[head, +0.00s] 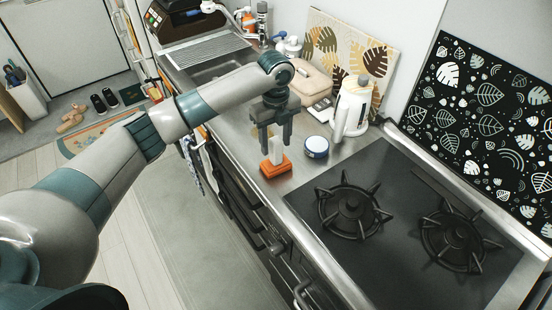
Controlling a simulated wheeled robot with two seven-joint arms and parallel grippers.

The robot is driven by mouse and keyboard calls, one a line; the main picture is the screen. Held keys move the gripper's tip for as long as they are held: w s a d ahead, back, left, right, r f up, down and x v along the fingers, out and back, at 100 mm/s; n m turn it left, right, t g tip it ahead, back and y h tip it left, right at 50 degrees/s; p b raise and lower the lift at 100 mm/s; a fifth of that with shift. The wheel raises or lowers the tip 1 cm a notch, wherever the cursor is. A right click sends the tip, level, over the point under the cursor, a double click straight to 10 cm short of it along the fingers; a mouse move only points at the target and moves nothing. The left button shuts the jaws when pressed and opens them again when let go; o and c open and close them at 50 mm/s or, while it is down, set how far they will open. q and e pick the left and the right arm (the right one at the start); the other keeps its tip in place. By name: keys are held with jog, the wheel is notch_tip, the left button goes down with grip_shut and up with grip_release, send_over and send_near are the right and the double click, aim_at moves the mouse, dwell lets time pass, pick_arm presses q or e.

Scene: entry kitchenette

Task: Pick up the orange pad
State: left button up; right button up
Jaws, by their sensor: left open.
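The orange pad (275,168) lies on the steel counter, close to its front edge and left of the stove. A white upright part (276,150) stands on top of it. My left gripper (275,148) points down directly above the pad, its fingers open on either side of the white part. I cannot tell whether the fingers touch it. My right gripper is not in view.
A black gas stove (390,225) fills the counter at right. A sink (216,70) lies further back at left.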

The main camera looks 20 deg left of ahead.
aim_at(276, 153)
pick_arm(q)
notch_tip(276, 153, down, 4)
jog(key=shift+d+r+p, duration=0.1)
jog(key=shift+r+p, duration=0.15)
jog(key=shift+p, duration=0.85)
jog(key=shift+f, duration=0.6)
jog(key=c, duration=1.1)
